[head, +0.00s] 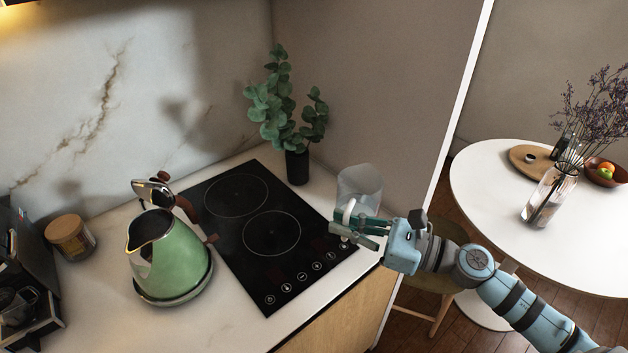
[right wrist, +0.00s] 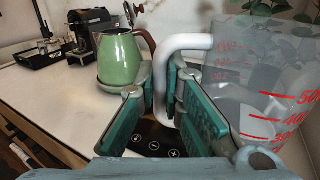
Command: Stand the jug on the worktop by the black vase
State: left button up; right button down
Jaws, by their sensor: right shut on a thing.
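The jug (head: 361,183) is a clear measuring jug with a white handle; red markings show on it in the right wrist view (right wrist: 275,75). My right gripper (head: 350,229) is shut on the jug's handle (right wrist: 187,43). The jug looks upright, by the right end of the worktop (head: 230,315); I cannot tell whether its base touches the worktop, since the gripper hides it. The black vase (head: 297,167) stands on the worktop behind the hob, holding green leafy stems, to the left of the jug. My left gripper is not in view.
A black hob (head: 245,262) lies in the worktop left of my right gripper. A green kettle (head: 172,260) and a lidded jar (head: 70,237) stand further left. The wall (head: 375,75) rises behind the vase. A round white table (head: 490,200) is at the right.

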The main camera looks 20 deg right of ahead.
aim_at(352, 170)
jog(key=w+d+r+m+t+h+p, duration=0.2)
jog(key=w+d+r+m+h, duration=0.15)
jog(key=w, duration=0.35)
jog(key=w+d+r+m+t+h+p, duration=0.2)
jog(key=w+d+r+h, duration=0.1)
jog(key=w+d, duration=0.3)
jog(key=shift+n+h, duration=0.25)
jog(key=f+b, duration=0.3)
jog(key=f, duration=0.4)
jog(key=a+f+b, duration=0.1)
jog(key=f+b, duration=0.2)
jog(key=f, duration=0.3)
jog(key=w+f+b, duration=0.1)
jog(key=f+b, duration=0.2)
jog(key=f, duration=0.4)
jog(key=shift+a+f, duration=0.15)
jog(key=shift+f, duration=0.15)
jog(key=shift+r, duration=0.15)
jog(key=c, duration=2.2)
grip_release()
jog(key=shift+f+b, duration=0.2)
jog(key=shift+b, duration=0.1)
jog(key=o, duration=0.5)
jog(key=shift+r, duration=0.1)
jog(key=shift+r, duration=0.1)
